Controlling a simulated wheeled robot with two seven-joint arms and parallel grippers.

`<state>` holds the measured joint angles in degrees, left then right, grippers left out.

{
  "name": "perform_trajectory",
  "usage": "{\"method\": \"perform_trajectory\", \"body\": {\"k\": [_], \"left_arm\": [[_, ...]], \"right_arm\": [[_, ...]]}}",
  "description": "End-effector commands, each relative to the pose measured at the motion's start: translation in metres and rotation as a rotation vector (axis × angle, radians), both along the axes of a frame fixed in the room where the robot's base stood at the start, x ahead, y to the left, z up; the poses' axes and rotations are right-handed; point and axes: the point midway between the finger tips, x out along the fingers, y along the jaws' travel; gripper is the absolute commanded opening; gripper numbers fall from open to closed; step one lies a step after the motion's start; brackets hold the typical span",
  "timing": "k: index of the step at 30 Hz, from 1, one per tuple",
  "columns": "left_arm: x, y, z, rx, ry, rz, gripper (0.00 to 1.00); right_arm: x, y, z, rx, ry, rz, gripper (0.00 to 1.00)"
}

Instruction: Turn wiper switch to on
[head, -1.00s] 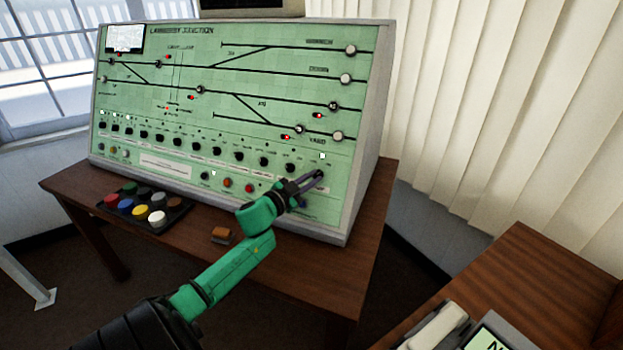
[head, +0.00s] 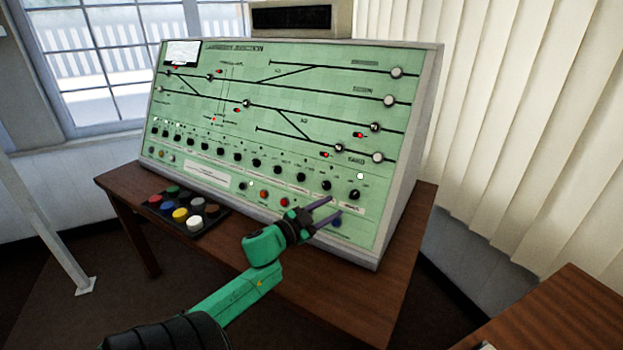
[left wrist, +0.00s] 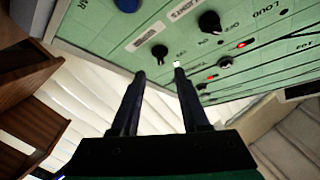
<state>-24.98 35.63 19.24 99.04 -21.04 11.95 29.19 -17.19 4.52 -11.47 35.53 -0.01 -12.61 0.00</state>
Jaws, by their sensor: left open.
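The green control panel (head: 215,125) carries a row of black rotary knobs along its lower part. The rightmost black knob (head: 354,195) sits below a lit white lamp (head: 360,176); it also shows in the left wrist view (left wrist: 159,52). Another knob (left wrist: 210,22) is beside it, with OFF and ON marks nearby. I cannot read which knob is the wiper switch. My left gripper (head: 335,205) is open and empty, with its fingers spread just below-left of the rightmost knob; the fingers also show in the left wrist view (left wrist: 159,73). My right gripper is not in view.
A blue button (head: 336,222) is just below the left fingertips. A red button (head: 284,202) is to their left. A tray of coloured buttons (head: 205,224) lies on the wooden table (head: 405,240). Another wooden surface (head: 560,315) is at the lower right.

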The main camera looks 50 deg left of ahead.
Motion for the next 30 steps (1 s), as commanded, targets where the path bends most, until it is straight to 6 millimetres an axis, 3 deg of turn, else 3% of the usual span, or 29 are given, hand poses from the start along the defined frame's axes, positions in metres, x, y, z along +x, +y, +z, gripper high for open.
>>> {"method": "perform_trajectory", "body": {"k": [3,9,30], "left_arm": [[-0.035,0.000,-0.002,-0.002,0.005,0.002,0.45],[-0.068,0.001,0.000,0.001,0.002,0.001,0.45],[-0.071,0.001,0.000,0.001,0.001,0.001,0.45]], "right_arm": [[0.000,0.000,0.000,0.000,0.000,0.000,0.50],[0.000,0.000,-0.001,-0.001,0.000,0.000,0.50],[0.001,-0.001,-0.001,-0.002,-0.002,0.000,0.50]]}}
